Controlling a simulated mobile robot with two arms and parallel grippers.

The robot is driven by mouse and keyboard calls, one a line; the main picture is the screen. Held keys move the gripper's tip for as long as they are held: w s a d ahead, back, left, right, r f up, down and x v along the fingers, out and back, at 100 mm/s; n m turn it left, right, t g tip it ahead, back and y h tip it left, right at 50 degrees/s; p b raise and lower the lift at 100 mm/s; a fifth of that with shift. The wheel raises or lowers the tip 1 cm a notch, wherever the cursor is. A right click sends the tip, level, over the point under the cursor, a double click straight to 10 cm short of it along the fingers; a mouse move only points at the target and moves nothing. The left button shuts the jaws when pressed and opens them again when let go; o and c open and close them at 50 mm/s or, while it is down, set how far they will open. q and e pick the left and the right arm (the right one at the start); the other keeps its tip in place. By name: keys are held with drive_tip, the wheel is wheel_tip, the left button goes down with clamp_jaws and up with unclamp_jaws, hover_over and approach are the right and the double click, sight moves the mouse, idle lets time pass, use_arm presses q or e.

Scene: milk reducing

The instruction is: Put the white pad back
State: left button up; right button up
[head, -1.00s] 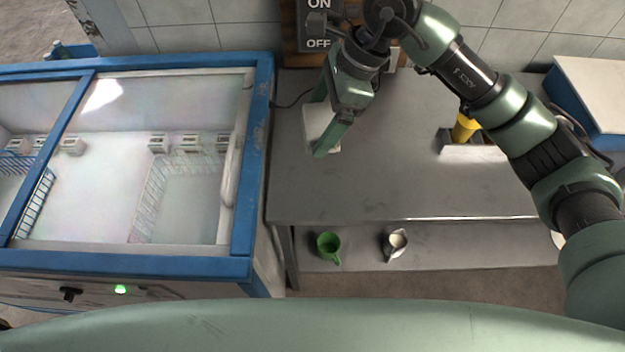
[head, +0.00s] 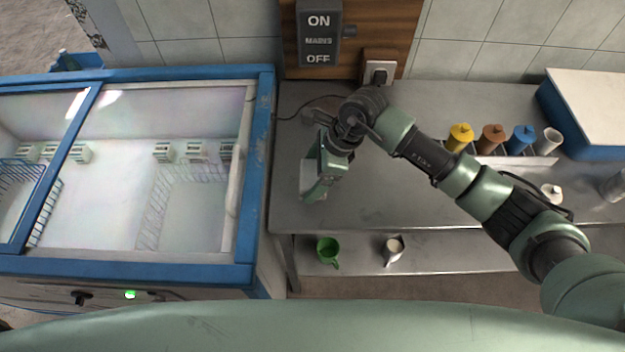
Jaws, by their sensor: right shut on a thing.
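My right gripper (head: 316,190) is low over the left end of the steel table (head: 400,205), near the freezer's side. It is shut on the white pad (head: 307,174), of which only a pale strip shows beside the fingers. The gripper and wrist hide the rest of the pad. I cannot tell whether the pad touches the tabletop. My left gripper is not in view.
A blue-framed freezer (head: 262,170) stands at left. Several coloured-lid containers (head: 492,138) stand at the table's back right. A green mug (head: 328,248) and a small metal jug (head: 393,248) sit on the lower shelf. The table's middle front is clear.

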sight(312, 183)
wheel_tip(312, 183, down, 4)
drive_tip(key=shift+r+p, duration=0.2)
drive_tip(key=shift+p, duration=0.25)
drive_tip(key=shift+f, duration=0.25)
drive_tip(key=shift+f, duration=0.2)
drive_tip(key=o, duration=1.3)
drive_tip(key=shift+r, duration=0.1)
